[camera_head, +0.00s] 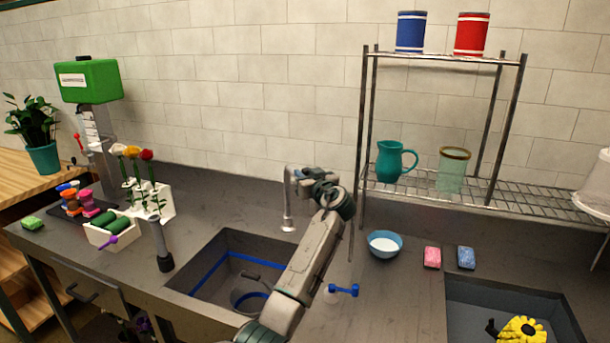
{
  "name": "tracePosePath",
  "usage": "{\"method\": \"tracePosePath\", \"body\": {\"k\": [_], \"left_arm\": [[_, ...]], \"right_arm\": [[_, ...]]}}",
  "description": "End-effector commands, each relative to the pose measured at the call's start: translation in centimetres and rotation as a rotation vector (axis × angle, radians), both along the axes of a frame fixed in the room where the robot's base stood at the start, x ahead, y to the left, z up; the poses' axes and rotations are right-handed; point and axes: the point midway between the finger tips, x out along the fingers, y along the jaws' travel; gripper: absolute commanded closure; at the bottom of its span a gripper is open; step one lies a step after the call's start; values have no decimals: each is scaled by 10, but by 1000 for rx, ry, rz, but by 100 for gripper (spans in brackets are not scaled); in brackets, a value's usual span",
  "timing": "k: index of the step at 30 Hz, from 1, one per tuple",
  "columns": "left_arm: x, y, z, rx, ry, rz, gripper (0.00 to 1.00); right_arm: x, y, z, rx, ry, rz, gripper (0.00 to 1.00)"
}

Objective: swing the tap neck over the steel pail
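The tap neck (287,186) is a pale metal pipe behind the left sink; it arches at the top and its spout end points down. It hangs over the sink's back right edge. The steel pail (248,300) stands down in the left sink, nearer the front, partly hidden by the sink's front wall and my arm. My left arm reaches up from the bottom, and my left gripper (302,176) is at the top of the tap neck, just to its right. Whether the fingers touch or grip it is too small to tell. My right gripper is not in view.
The left sink (210,283) has a blue stripe inside. A blue-handled tool (343,290) lies right of my arm. A blue bowl (384,243) and two sponges stand further right, below a wire rack (490,195). A flower holder (150,205) stands left.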

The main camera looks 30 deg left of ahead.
Motion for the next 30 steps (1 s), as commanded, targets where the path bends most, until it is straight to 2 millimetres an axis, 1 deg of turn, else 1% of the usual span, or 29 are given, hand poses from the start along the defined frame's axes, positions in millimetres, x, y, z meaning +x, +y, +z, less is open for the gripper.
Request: {"method": "tracePosePath", "body": {"k": [1, 2, 3, 11, 17, 23, 30], "left_arm": [[0, 0, 0, 0, 0, -1, 90], [0, 0, 0, 0, 0, -1, 96], [0, 0, 0, 0, 0, -1, 100], [-2, 1, 0, 1, -1, -12, 100], [-13, 9, 0, 2, 0, -79, 100], [-31, 26, 1, 5, 1, -217, 100], [-52, 54, 1, 8, 6, -416, 100]], "right_arm": [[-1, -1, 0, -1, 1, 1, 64], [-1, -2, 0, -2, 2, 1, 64], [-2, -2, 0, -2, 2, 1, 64], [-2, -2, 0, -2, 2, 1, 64], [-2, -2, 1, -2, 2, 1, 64], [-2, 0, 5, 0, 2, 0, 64], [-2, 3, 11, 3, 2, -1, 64]]}}
